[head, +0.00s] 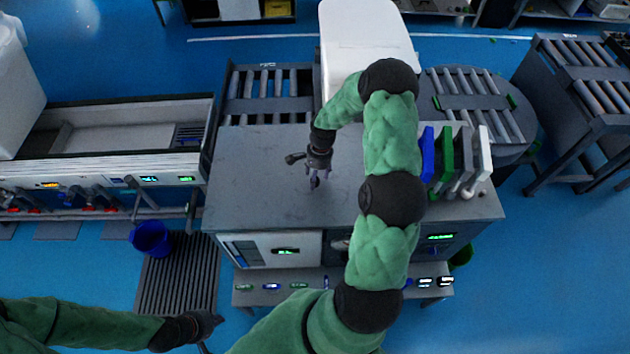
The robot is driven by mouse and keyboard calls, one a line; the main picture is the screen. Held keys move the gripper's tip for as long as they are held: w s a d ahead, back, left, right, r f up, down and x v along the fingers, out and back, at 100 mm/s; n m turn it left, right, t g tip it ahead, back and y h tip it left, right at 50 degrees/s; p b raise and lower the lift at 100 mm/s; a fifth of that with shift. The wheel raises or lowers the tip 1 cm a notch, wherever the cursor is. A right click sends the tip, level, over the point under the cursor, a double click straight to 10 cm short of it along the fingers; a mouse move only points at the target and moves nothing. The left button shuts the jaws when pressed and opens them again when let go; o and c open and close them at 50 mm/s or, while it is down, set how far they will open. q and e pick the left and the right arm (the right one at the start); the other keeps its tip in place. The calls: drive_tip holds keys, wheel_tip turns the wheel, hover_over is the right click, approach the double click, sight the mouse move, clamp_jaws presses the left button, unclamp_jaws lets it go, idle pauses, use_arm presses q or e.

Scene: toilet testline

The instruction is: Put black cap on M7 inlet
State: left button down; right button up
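My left gripper (205,325) is at the lower left, dark and held low over the floor area; its fingers are too small and dark to read. My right gripper (316,168) hangs above the grey top of the test bench (262,185), pointing down. A small purplish part shows at its tip and a dark part juts out to its left; I cannot tell whether it holds anything. I cannot make out the black cap. I cannot pick out the M7 inlet; the bench front is partly hidden behind my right arm.
Blue, green, grey and white upright panels (445,157) stand at the bench's right end. A white housing (345,40) rises behind. A front ledge (290,297) carries small coloured labels. A blue bucket (151,238) stands at the left. The bench top left of my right gripper is clear.

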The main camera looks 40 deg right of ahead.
drive_tip(key=shift+f, duration=0.65)
drive_tip(key=c, duration=0.9)
drive_tip(key=shift+r, duration=0.15)
